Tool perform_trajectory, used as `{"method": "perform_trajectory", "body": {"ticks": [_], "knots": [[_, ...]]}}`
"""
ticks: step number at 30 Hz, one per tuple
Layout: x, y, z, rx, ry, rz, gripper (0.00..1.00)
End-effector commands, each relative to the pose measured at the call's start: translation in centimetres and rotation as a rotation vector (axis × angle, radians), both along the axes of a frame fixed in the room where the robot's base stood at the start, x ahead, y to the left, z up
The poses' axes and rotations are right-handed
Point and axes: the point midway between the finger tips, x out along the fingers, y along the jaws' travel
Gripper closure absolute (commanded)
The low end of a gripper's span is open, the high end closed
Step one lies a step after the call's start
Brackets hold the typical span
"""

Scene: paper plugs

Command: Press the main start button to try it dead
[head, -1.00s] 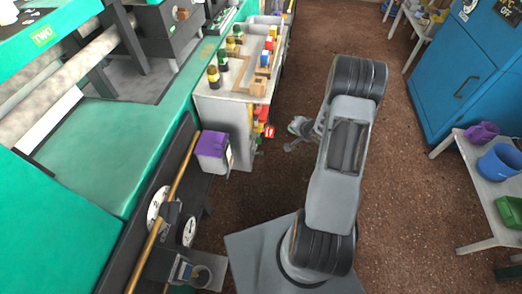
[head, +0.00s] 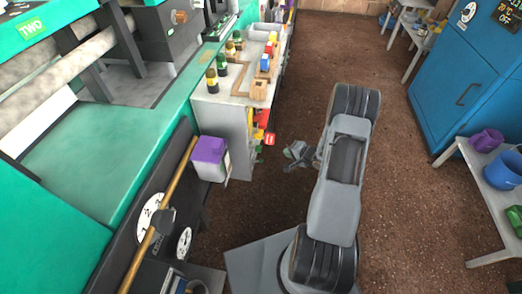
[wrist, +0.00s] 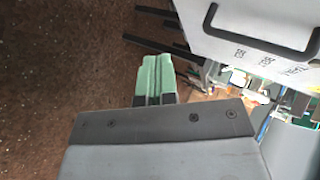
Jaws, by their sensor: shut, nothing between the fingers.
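I cannot pick out the main start button for certain in either view.
A purple-topped box (head: 210,158) and a long brass rod (head: 160,215) stand along the green machine (head: 90,160) at left. A blue cabinet (head: 465,75) and low table (head: 485,200) are at right. The wrist view shows a pale panel with a dark handle (wrist: 262,50). Floor between is clear.

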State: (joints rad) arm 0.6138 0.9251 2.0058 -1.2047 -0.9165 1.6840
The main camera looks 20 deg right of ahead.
Motion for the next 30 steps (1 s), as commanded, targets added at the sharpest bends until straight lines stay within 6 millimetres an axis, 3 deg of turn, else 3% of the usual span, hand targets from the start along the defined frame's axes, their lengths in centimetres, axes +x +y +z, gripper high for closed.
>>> {"method": "perform_trajectory", "body": {"ticks": [15, 30], "knots": [[2.9, 5.3, 0.0, 0.000, 0.001, 0.002, 1.00], [3.7, 6.6, -0.1, 0.000, 0.001, 0.000, 1.00]]}}
